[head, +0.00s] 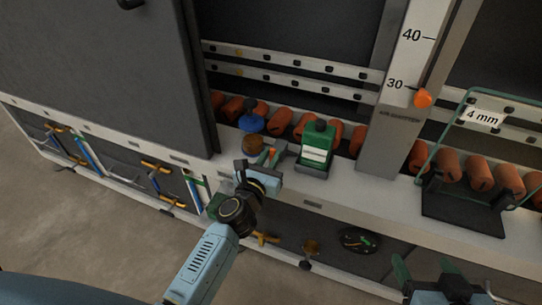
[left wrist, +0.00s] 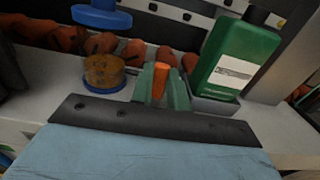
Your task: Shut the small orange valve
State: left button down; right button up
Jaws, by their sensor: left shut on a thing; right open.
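The small orange valve (left wrist: 161,76) is between the two green fingers of my left gripper (left wrist: 161,90) in the left wrist view. In the head view a bit of the orange valve (head: 271,152) shows just past my left gripper (head: 268,160), at the ledge of the washer. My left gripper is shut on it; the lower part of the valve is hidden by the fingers. My right gripper (head: 440,270) is open and empty at the bottom right of the head view, away from the valve.
Left of the valve is an amber cup with a blue cap (head: 252,127). Right of it stands a green bottle with a white label (head: 317,146) in a holder. A vertical scale with an orange pointer (head: 423,98) and a wire-framed dark stand (head: 462,214) are further right.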

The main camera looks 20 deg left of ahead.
pick_arm(q)
jog(key=c, duration=1.6)
grip_release()
jog(key=shift+c, duration=0.2)
jog(key=shift+s, duration=0.1)
jog(key=s, duration=1.3)
jog(key=shift+s+a, duration=0.15)
jog(key=shift+a, duration=0.1)
pick_arm(e)
jog(key=shift+w+a+r+t, duration=0.3)
jog(key=shift+w+r+t, duration=0.15)
jog(key=shift+r, duration=0.2)
